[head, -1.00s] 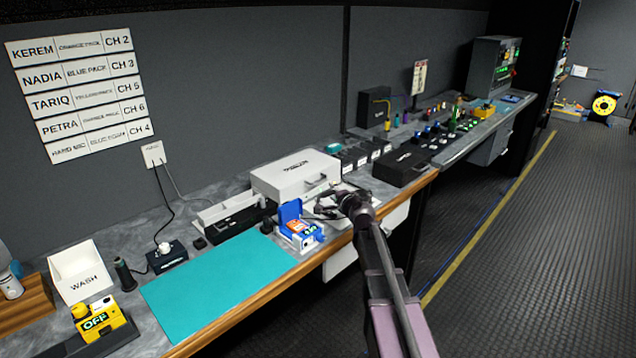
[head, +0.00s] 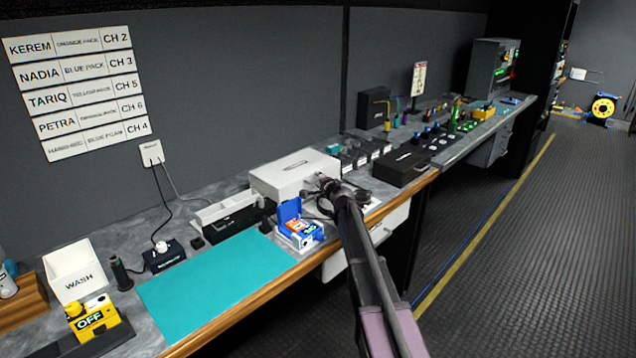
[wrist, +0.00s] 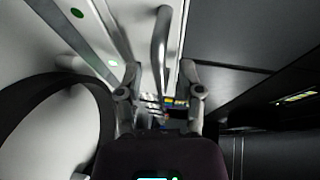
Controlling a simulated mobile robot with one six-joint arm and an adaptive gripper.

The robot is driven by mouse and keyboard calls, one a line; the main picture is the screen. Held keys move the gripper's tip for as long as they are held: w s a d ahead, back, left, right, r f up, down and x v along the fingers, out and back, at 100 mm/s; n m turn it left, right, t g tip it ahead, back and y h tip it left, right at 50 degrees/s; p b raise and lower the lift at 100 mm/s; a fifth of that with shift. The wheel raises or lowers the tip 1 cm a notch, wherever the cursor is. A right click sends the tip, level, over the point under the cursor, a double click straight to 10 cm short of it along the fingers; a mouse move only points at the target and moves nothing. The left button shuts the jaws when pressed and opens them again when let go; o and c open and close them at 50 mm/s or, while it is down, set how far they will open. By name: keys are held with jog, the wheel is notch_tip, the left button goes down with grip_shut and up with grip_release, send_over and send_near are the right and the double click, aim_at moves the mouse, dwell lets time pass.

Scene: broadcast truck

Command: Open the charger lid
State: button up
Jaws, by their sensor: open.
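The charger (head: 283,178) is a white box on the counter, and its lid looks shut in the head view. A grey bar handle (wrist: 160,50) on a pale face shows in the wrist view. My gripper (head: 325,184) is at the front of the box in the head view and hides the handle there. In the wrist view my gripper (wrist: 161,72) is open, with one finger on each side of the handle's line. I cannot tell whether either finger touches it.
A blue case (head: 298,230) with its lid up stands in front of the charger, close to my arm. A black looped item (wrist: 95,85) is at the left in the wrist view. A black case (head: 402,166) lies to the right. The teal mat (head: 215,285) is clear.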

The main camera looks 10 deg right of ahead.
jog(key=shift+c, duration=0.2)
grip_shut()
jog(key=shift+w+r, duration=0.1)
